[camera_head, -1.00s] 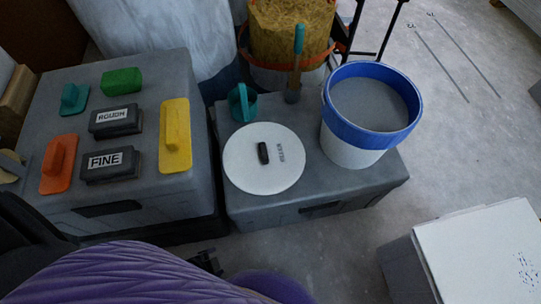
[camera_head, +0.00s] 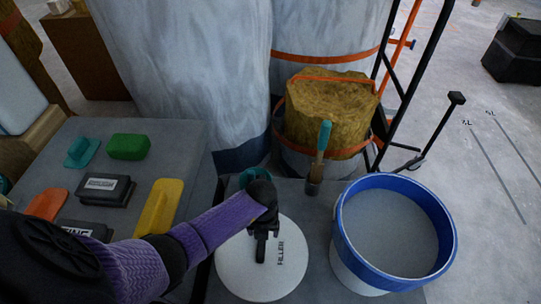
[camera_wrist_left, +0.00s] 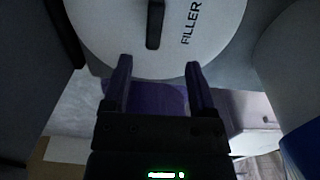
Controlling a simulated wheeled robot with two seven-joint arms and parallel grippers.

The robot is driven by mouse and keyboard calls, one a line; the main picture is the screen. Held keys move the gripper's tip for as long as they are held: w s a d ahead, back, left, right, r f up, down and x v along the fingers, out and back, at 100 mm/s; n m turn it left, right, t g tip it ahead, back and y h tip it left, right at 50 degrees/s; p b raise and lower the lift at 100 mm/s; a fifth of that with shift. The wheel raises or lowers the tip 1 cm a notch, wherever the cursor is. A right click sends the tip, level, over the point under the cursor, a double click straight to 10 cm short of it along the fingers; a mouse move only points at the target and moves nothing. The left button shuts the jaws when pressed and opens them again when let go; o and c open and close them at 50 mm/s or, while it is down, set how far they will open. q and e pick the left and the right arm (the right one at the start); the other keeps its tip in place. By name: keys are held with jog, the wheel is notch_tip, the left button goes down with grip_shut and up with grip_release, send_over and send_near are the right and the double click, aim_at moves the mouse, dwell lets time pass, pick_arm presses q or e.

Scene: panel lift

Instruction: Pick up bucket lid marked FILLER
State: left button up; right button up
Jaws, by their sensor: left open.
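The white round lid marked FILLER (camera_head: 285,277) lies on the grey case to the left of the bucket. In the head view my left gripper (camera_head: 261,245) is over the lid and hides its dark handle. In the left wrist view the lid (camera_wrist_left: 210,50) fills the upper middle, with its black handle (camera_wrist_left: 155,24) near the top edge. My left gripper (camera_wrist_left: 158,85) is open and empty there, its fingers below the handle in the picture and apart from it. My right gripper is not in view.
A blue-rimmed bucket (camera_head: 344,240) of grey filler stands right of the lid. A brush (camera_head: 319,158) stands behind the lid. The left case (camera_head: 130,225) carries a yellow float (camera_head: 158,208), a green block (camera_head: 128,146) and sanding blocks (camera_head: 103,188).

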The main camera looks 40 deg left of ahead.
aim_at(261, 248)
pick_arm(q)
jog(key=f+b, duration=0.2)
jog(key=f, duration=0.1)
jog(key=s+f+b, duration=0.1)
jog(key=f+b, duration=0.1)
jog(key=f, duration=0.1)
jog(key=f+b, duration=0.2)
jog(key=f, duration=0.1)
jog(key=shift+s+a+f, duration=0.1)
jog(key=shift+s, duration=0.05)
jog(key=shift+f+b, duration=0.35)
jog(key=shift+b, duration=0.15)
jog(key=shift+r, duration=0.35)
grip_shut()
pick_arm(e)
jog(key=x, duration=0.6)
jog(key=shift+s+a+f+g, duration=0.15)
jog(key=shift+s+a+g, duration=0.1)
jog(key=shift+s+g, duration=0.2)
